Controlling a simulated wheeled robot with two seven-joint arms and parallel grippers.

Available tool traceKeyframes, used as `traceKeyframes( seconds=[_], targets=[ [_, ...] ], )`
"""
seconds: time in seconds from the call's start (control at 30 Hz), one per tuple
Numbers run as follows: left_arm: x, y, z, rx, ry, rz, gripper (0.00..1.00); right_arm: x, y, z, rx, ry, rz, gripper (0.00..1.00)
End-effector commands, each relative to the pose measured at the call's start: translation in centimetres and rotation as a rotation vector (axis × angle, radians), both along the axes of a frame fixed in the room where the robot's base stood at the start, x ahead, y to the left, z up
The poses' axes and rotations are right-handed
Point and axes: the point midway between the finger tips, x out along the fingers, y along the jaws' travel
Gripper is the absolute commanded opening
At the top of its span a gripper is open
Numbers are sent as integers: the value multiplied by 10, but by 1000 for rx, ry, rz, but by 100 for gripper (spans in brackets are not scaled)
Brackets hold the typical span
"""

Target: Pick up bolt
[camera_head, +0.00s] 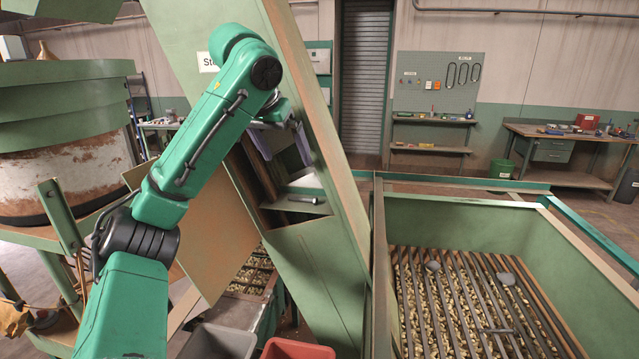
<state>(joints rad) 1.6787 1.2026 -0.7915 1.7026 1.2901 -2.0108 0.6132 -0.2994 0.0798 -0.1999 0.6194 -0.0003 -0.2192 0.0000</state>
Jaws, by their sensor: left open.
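A dark bolt (305,199) lies on a small light ledge inside the opening of the slanted green chute, its head toward the right. My left gripper (283,155) is above and slightly left of this bolt, apart from it, with its fingers spread and nothing seen between them. My right gripper is not in view.
The chute's green side wall (325,270) frames the opening closely. The green hopper (470,225) with a barred grate over many nuts stands at right. A grey bin (218,343) and a red bin (297,350) stand at the bottom. A rusty round vessel (62,175) stands at left.

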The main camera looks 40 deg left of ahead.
Motion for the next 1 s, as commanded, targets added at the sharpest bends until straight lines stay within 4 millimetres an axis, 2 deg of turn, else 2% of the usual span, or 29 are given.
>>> traceKeyframes(
  seconds=[0.17,0.3,0.37,0.57,0.7,0.8,1.0],
  targets=[
    [11,2,-20,-1,6,-3,100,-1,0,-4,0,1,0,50],
    [30,6,-58,-5,6,-5,100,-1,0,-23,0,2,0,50],
    [36,9,-68,-6,6,-3,100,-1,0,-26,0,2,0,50],
    [50,15,-84,1,5,-1,100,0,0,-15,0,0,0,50],
    [62,18,-105,2,8,0,100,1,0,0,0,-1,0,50],
    [70,21,-120,0,4,1,100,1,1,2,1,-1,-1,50],
    [72,21,-125,0,1,0,100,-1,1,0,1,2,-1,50]
  ],
)
